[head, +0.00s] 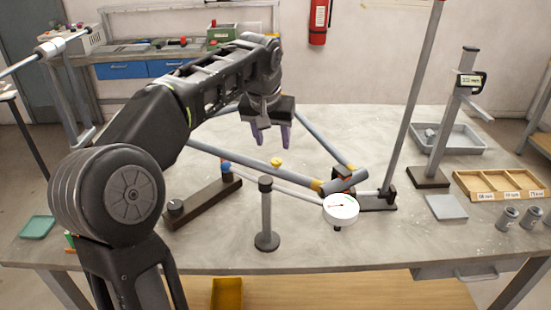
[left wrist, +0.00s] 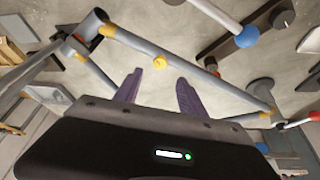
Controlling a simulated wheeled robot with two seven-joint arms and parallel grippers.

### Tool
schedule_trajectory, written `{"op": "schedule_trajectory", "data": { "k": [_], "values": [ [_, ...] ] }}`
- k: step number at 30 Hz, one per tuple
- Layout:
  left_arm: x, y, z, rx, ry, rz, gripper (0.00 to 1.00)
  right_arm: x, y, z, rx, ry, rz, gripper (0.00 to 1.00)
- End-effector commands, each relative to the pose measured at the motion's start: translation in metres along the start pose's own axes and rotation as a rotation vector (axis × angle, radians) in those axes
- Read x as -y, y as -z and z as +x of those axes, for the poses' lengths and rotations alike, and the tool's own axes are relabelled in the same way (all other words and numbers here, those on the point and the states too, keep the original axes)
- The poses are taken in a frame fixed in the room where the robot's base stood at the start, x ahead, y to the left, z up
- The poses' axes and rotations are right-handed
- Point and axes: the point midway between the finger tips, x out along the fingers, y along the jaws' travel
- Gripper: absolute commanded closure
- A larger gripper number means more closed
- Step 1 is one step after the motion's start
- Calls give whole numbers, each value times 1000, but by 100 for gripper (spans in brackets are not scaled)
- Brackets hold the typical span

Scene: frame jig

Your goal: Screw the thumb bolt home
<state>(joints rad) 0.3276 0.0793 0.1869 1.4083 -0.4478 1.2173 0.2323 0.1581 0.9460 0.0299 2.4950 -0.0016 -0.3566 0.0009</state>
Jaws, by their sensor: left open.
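The yellow thumb bolt (head: 276,162) sits at a grey tube of the frame (head: 230,155), its head standing proud; how deep it sits cannot be told. In the left wrist view the bolt (left wrist: 159,62) shows just beyond my fingertips, roughly centred between them, against the tube (left wrist: 200,72). My left gripper (head: 272,138) is open, its purple fingers pointing down above the bolt, apart from it and empty. It also shows in the left wrist view (left wrist: 158,79). My right gripper is not in view.
A round dial gauge (head: 341,207) stands at the frame's front corner. A dark post (head: 266,215) stands in front of the bolt. A tall slanted pole (head: 410,100) rises at right. A wooden divided tray (head: 500,184) and grey cylinders (head: 508,217) lie farther right. The front middle of the table is mostly clear.

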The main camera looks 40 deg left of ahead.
Motion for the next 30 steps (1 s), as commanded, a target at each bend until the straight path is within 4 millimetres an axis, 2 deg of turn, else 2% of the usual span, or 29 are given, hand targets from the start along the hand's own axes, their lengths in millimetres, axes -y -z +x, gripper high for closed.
{"op": "schedule_trajectory", "data": {
  "k": [7,11,24,30],
  "values": [
    [0,0,1,1,0,3,52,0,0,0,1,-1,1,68],
    [0,0,8,2,0,4,52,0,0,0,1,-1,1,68],
    [0,-1,70,4,1,5,52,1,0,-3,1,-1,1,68],
    [0,-1,78,1,0,5,52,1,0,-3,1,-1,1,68]
  ]
}}
